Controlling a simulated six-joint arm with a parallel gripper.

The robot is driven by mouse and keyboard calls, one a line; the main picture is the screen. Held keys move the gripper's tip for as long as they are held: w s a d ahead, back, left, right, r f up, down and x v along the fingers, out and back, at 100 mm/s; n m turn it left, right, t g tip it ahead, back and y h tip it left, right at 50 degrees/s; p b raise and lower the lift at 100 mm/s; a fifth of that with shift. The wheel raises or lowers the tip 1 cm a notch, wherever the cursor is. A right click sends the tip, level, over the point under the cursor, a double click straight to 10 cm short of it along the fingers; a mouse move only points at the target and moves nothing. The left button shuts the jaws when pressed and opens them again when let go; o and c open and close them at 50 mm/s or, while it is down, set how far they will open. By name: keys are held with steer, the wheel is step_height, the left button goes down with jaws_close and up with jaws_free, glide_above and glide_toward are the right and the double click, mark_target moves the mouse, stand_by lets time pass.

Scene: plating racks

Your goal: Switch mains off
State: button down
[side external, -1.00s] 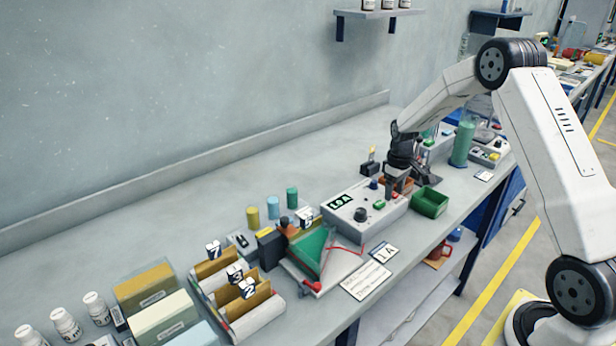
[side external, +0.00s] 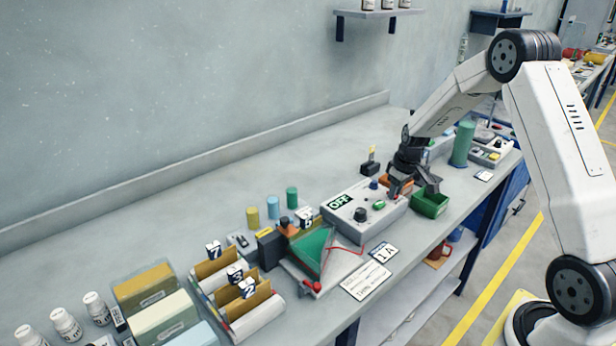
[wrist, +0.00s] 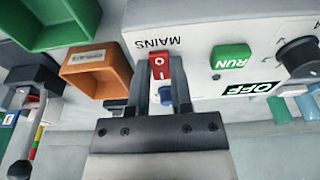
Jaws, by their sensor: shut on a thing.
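The grey power box (side external: 345,228) stands on the bench, and its display (side external: 339,202) reads OFF. In the wrist view the box panel (wrist: 200,40) carries a red rocker switch (wrist: 160,68), marked I and O, beside the word MAINS. My gripper (wrist: 160,88) has its fingers on either side of this switch and is shut on it. In the side view my gripper (side external: 405,186) reaches down at the right end of the box and hides the switch. The OFF display also shows in the wrist view (wrist: 250,89).
A green RUN button (wrist: 231,60) and a black knob (wrist: 298,52) are on the same panel. An orange bin (wrist: 97,72) and a green bin (side external: 430,203) stand close beside my gripper. Racks with numbered cards (side external: 235,290) stand further left.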

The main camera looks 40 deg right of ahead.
stand_by(0.4)
steer(key=c, duration=0.5)
jaws_free()
steer(key=shift+r, duration=0.15)
steer(key=shift+s+r, duration=0.3)
steer(key=shift+r, duration=0.9)
steer(key=shift+s+r, duration=0.25)
steer(key=shift+r, duration=1)
steer(key=shift+s+r, duration=0.3)
steer(key=shift+r, duration=0.9)
steer(key=shift+a, duration=0.1)
steer(key=shift+t, duration=0.3)
steer(key=s+a, duration=0.5)
steer(key=a, duration=0.2)
steer(key=s+a, duration=0.5)
steer(key=a, duration=0.3)
steer(key=s+a, duration=0.4)
steer(key=a, duration=0.4)
steer(key=shift+s+f, duration=0.1)
steer(key=shift+s, duration=0.3)
